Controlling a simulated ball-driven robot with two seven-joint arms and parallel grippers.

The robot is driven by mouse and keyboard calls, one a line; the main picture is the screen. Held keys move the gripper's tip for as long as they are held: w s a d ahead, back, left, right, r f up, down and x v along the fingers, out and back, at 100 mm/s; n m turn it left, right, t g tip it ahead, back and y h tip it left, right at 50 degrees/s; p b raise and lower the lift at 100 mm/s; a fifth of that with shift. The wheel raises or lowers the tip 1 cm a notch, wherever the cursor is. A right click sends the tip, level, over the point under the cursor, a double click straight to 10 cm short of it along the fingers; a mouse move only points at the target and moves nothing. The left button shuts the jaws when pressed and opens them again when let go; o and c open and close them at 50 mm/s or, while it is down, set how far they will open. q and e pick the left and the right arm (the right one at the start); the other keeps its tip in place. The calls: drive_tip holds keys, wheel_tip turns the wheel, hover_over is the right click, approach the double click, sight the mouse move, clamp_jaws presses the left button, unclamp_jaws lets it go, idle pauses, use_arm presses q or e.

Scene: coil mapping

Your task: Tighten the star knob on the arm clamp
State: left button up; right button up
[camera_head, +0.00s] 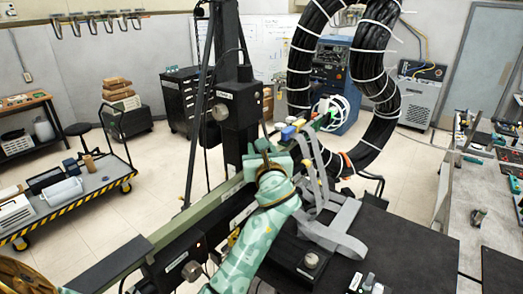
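A teal arm comes up from the bottom, left of centre; I take it as my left arm. Its gripper (268,150) is at the long olive rail (160,243), just right of the black upright post. Its fingers are small and dark here, so I cannot tell whether they are open or shut or hold anything. A black clamp block (238,130) on the post carries a round silver-grey knob (220,113), left of and above the gripper and apart from it. A similar knob (191,270) shows on a lower black block. No clear star shape can be made out. My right gripper is not in view.
Grey straps (340,225) hang from the rail's right end onto a black-topped table (410,250). A thick black cable coil (372,70) with white ties hangs behind. A cart (80,190) stands left, a cluttered bench (490,195) right. Open floor lies behind the rail.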

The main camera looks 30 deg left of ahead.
use_arm(q)
drive_tip(key=shift+m+t+h, duration=0.5)
drive_tip(key=shift+h, duration=0.1)
drive_tip(key=o, duration=0.9)
drive_tip(key=shift+o, duration=0.5)
drive_tip(key=shift+w, duration=0.1)
drive_tip(key=shift+f, duration=0.15)
